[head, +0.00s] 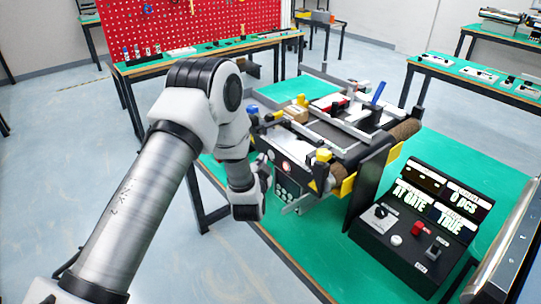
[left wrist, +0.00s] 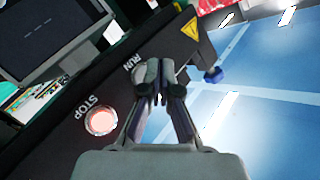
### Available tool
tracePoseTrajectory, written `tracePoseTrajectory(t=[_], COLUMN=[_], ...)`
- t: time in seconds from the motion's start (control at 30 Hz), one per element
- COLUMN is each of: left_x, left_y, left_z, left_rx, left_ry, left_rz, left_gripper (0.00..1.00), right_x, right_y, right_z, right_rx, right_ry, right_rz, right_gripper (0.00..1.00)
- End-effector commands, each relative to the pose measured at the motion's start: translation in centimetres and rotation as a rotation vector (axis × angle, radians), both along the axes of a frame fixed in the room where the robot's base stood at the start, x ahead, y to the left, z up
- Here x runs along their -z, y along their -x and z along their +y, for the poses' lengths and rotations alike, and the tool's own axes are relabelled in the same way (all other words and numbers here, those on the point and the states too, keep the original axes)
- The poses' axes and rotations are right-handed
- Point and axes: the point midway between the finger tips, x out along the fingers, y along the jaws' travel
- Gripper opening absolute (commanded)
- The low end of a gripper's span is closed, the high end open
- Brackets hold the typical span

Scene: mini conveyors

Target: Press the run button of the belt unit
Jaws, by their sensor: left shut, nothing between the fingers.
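The belt unit (head: 330,182) stands on the green table, with dark rollers and a dark front panel. In the left wrist view its panel (left wrist: 75,100) carries a RUN label and a STOP label, with a round pinkish-red stop button (left wrist: 102,121) by the STOP label. My left gripper (left wrist: 159,85) is shut and empty, its fingertips at the panel just right of the RUN label. In the head view the left gripper (head: 264,165) is beside the unit's left end. My right gripper is not in view.
A black control box (head: 398,245) with lit displays, a red button and switches stands right of the unit. A screen (left wrist: 45,35) is above the panel in the left wrist view. A blue knob (left wrist: 213,75) sticks out to the right. Open floor lies to the left.

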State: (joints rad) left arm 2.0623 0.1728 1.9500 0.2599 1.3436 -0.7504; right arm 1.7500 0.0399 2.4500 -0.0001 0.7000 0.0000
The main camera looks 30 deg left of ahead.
Motion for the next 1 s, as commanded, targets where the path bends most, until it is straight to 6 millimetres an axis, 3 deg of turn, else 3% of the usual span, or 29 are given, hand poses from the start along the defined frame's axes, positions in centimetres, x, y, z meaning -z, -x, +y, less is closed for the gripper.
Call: tracePoseTrajectory(t=[1.0], left_x=[-0.03], left_y=[-0.76], left_z=[-0.31], left_rx=[0.000], left_ry=[0.000], left_rz=[0.000], left_gripper=[0.00], right_x=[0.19], right_y=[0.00], right_z=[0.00], right_rx=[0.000], right_ry=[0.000], right_rz=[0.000], right_gripper=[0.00])
